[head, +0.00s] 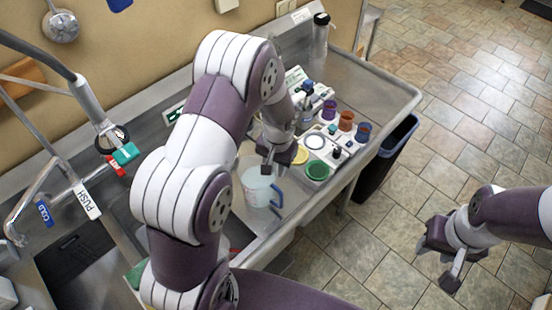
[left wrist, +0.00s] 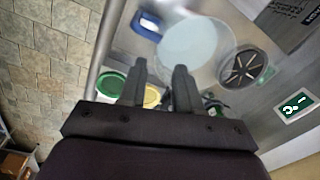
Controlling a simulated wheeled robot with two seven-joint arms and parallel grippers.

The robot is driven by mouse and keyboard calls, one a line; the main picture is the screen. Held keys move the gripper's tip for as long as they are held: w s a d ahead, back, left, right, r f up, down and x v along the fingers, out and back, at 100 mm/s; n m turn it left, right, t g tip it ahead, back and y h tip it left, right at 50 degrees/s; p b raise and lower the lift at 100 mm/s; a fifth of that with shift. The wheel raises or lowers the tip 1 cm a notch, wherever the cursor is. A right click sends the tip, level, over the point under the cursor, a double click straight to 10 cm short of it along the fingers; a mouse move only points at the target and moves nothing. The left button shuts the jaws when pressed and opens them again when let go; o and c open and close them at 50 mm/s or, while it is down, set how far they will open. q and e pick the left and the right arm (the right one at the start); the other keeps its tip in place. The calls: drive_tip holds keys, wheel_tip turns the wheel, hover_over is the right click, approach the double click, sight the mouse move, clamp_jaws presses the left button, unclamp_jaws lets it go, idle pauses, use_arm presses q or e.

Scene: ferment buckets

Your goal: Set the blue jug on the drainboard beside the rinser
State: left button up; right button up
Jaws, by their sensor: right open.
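The blue jug (head: 257,190), translucent pale blue with a blue handle, stands on the steel drainboard (head: 368,92) near its front edge. In the left wrist view the jug (left wrist: 192,50) shows from above, its handle toward the top left. The round dark rinser (left wrist: 243,66) with spokes is just right of it there; my left arm hides it in the head view. My left gripper (head: 276,160) is above the jug's back side; in the wrist view its fingers (left wrist: 160,78) are apart with nothing between them. My right gripper (head: 436,262) is open and empty over the floor.
A white tray with a green ring (head: 317,171) and several coloured cups (head: 347,121) is right of the jug. A dark bin (head: 388,158) stands past the counter's edge. The sink and tap (head: 88,200) are at left. The counter's far right end is mostly clear.

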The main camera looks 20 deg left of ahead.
use_arm(q)
wheel_tip(320, 180, up, 6)
drive_tip(key=b, duration=0.1)
drive_tip(key=s+d+r+t, duration=0.1)
drive_tip(key=s+r, duration=0.1)
drive_tip(key=s, duration=0.5)
drive_tip(key=s+d+r, duration=0.2)
drive_tip(key=s, duration=0.6)
wheel_tip(320, 180, down, 8)
drive_tip(key=b, duration=0.7)
drive_tip(key=shift+w+a+r+n+h+b, duration=0.2)
drive_tip(key=shift+w+a+n+h+b, duration=0.05)
drive_tip(key=shift+w+n+h+b, duration=0.15)
